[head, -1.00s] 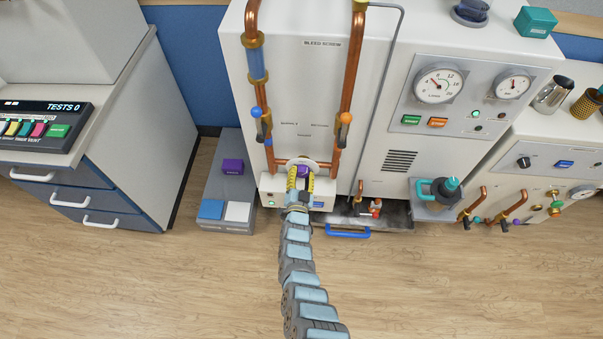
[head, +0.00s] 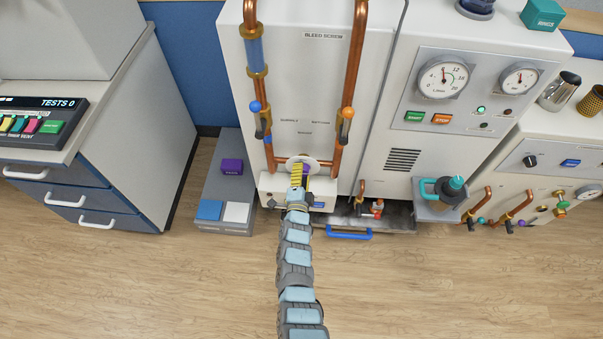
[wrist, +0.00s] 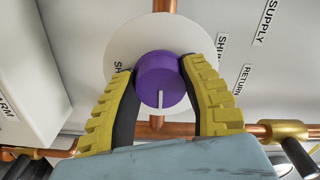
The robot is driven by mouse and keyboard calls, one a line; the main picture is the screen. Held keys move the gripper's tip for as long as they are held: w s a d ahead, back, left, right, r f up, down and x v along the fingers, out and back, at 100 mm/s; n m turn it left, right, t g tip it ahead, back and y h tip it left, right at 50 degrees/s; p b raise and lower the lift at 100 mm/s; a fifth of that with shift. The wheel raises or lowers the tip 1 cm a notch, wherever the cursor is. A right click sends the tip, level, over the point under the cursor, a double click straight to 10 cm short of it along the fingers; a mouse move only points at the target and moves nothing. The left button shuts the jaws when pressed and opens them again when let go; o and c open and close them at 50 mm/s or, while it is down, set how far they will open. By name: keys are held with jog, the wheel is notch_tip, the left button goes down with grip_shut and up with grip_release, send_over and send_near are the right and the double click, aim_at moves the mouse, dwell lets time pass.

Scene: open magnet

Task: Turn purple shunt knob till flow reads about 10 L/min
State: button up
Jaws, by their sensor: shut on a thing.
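The purple shunt knob (wrist: 162,78) sits on a round white plate (wrist: 123,40) in the wrist view, its white pointer line toward the bottom of the picture. My gripper (wrist: 163,85) is shut on it, a yellow ribbed finger against each side. In the head view, my gripper (head: 300,177) reaches the low front of the white cabinet and mostly hides the knob. The flow dial (head: 443,79) is on the grey panel at upper right. Its needle points roughly straight up, around the middle of the scale; the exact reading is too small to tell.
Copper pipes with an orange-handled valve (head: 347,113) and a blue-knobbed valve (head: 255,107) flank the knob above. A second gauge (head: 519,79) is right of the flow dial. A teal-handled pump (head: 446,190) stands at right. The wooden floor in front is clear.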

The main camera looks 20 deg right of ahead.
jog(key=shift+f, duration=0.15)
dwell(0.4)
jog(key=o, duration=1.2)
jog(key=shift+o, duration=0.2)
jog(key=v, duration=1.2)
